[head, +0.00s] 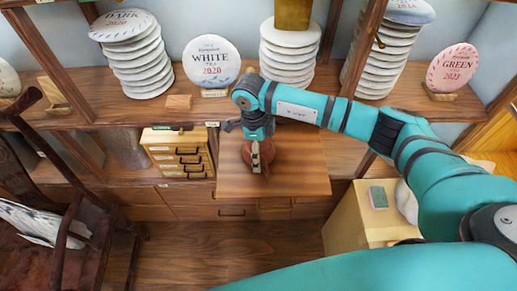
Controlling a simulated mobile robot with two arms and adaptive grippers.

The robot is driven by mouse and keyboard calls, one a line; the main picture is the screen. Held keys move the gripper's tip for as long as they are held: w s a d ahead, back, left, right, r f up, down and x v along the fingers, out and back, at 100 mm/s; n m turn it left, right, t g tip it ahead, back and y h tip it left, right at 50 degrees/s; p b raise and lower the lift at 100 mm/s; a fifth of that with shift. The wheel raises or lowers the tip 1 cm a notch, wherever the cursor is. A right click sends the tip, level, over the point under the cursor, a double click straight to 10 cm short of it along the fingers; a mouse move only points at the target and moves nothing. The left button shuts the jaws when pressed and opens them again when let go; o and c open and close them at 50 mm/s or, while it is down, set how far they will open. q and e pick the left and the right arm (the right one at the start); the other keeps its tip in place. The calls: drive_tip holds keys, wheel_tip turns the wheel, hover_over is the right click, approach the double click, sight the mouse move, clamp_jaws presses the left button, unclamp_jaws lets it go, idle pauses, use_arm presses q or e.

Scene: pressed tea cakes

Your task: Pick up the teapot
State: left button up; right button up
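A reddish-brown round teapot (269,150) stands on the wooden pull-out surface (300,175) in the middle of the head view. My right arm reaches in from the right, and its gripper (256,163) points down at the teapot, overlapping it in the picture. The gripper and wrist hide much of the pot. The fingers are small and seen from above, so I cannot tell whether they are open or shut, or whether they touch the pot. My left gripper is not in view.
Stacks of wrapped tea cakes (137,62) and a displayed white tea cake (211,62) line the shelf behind. A small drawer box (178,152) stands left of the surface. A dark wooden chair (75,200) is at left, a cardboard box (350,215) at right.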

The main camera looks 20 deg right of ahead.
drive_tip(key=c, duration=1.1)
drive_tip(key=shift+r, duration=0.1)
drive_tip(key=shift+w+r+b, duration=0.1)
drive_tip(key=shift+r+b, duration=0.65)
drive_tip(key=shift+s+a+r+b, duration=0.2)
drive_tip(key=shift+a+r+b, duration=0.05)
drive_tip(key=shift+r+b, duration=0.15)
drive_tip(key=shift+s+a+r+b, duration=0.2)
drive_tip(key=shift+r+b, duration=0.2)
drive_tip(key=s+a+b, duration=0.1)
drive_tip(key=s+a, duration=0.2)
drive_tip(key=s+a+r+b, duration=0.1)
drive_tip(key=s+a+b, duration=0.1)
drive_tip(key=a, duration=0.2)
drive_tip(key=s+a+b, duration=0.2)
drive_tip(key=s+a, duration=0.1)
drive_tip(key=a, duration=0.1)
drive_tip(key=shift+s+a+r, duration=0.15)
drive_tip(key=shift+s+r, duration=0.15)
drive_tip(key=shift+s, duration=0.05)
drive_tip(key=shift+s+a+r, duration=0.1)
drive_tip(key=shift+s+a, duration=0.1)
drive_tip(key=shift+a, duration=0.05)
